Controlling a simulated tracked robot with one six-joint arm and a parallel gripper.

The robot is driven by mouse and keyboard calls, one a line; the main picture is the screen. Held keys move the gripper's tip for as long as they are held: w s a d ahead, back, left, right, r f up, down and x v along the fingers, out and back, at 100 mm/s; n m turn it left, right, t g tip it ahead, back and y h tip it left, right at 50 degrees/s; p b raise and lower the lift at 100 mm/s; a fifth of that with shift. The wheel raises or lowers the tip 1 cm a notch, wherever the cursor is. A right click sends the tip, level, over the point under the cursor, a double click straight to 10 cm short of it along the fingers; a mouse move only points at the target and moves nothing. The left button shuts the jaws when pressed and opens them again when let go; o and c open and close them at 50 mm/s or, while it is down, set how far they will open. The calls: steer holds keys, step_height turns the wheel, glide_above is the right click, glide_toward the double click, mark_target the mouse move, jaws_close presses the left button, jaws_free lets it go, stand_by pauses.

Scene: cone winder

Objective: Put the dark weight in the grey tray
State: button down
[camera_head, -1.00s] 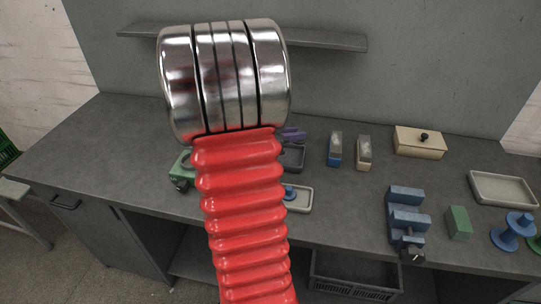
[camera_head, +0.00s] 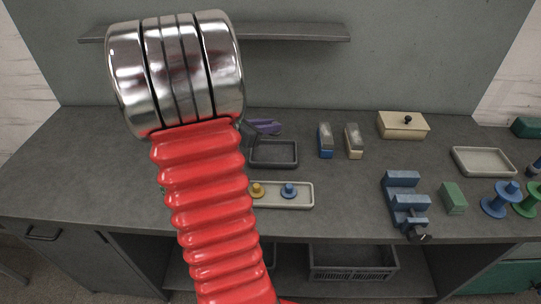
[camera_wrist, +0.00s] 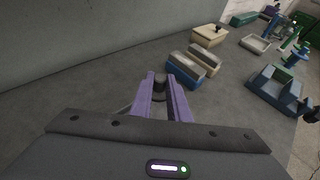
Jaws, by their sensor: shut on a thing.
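My gripper's purple fingers (camera_wrist: 160,100) are shut on the dark weight (camera_wrist: 159,84), a small dark piece whose top shows between the fingertips in the wrist view. In the head view only a bit of my purple gripper (camera_head: 265,127) shows past my red arm, and the weight cannot be made out there. A light grey shallow tray (camera_head: 483,161) lies on the right of the bench and looks empty; it also shows in the wrist view (camera_wrist: 256,44), well beyond the fingers. A dark grey tray (camera_head: 274,164) lies just below my gripper in the head view and looks empty.
Two brush-like blocks (camera_head: 326,141) and a lidded cream box (camera_head: 403,126) stand at mid-bench. A blue vise (camera_head: 404,203), green block (camera_head: 454,197) and blue spool (camera_head: 497,203) are at the right front. A pale tray (camera_head: 304,195) holds two knobs.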

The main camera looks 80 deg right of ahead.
steer(key=shift+f, duration=0.1)
glide_above(269, 158)
steer(key=shift+f, duration=2.85)
steer(key=shift+f, duration=2.05)
steer(key=shift+f, duration=0.1)
steer(key=c, duration=1.7)
jaws_free()
